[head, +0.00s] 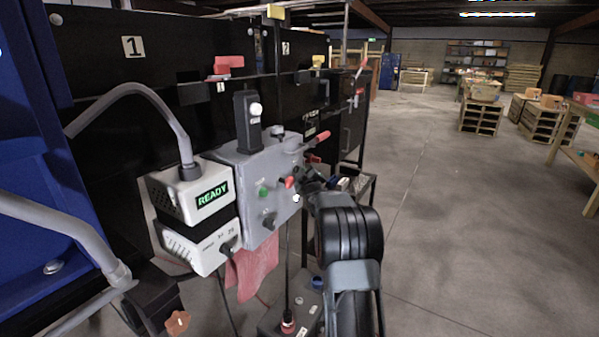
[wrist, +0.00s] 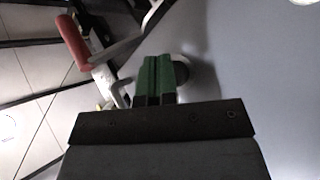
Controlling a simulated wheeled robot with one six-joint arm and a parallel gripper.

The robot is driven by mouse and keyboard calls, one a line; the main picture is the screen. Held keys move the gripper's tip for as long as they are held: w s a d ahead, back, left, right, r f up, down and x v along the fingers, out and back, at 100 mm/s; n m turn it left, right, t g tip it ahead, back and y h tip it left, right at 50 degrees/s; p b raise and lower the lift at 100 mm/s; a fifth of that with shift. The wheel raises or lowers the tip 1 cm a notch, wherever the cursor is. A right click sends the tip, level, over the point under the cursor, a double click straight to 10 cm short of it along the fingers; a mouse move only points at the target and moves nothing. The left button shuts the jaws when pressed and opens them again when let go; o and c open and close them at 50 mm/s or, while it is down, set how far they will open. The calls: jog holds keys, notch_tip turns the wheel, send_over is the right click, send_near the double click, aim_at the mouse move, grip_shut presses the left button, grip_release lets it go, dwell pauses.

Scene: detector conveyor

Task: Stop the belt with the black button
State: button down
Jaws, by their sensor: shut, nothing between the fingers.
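The grey control box (head: 243,165) has a green button (head: 263,191) and a dark knob or button (head: 269,220) below it. A red knob (head: 288,182) is on the right of its face. I cannot tell surely which control is the black button. My gripper (head: 308,184) is close to the right part of the box, partly hidden by my arm. In the wrist view my gripper's green fingers (wrist: 160,78) are shut and empty, in front of the grey panel surface (wrist: 245,75). A round, pale-edged part (wrist: 182,68) shows just behind the fingertips; whether they touch it is unclear.
A red-handled lever (head: 318,138) sticks out from the box's upper right; a red handle (wrist: 72,42) shows left of the fingers in the wrist view. A box reading READY (head: 208,196) stands left. A red cloth (head: 257,268) hangs below.

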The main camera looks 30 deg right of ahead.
jog(key=shift+s+a, duration=0.1)
jog(key=shift+s+d+b, duration=0.4)
jog(key=shift+s, duration=0.3)
jog(key=shift+s+d+b, duration=0.15)
jog(key=shift+s+d, duration=0.25)
jog(key=shift+s, duration=0.35)
jog(key=shift+s+d+b, duration=0.15)
jog(key=shift+s+d, duration=0.2)
jog(key=shift+s, duration=0.35)
jog(key=shift+s+d+b, duration=0.15)
jog(key=shift+s+d, duration=0.25)
jog(key=shift+s, duration=0.35)
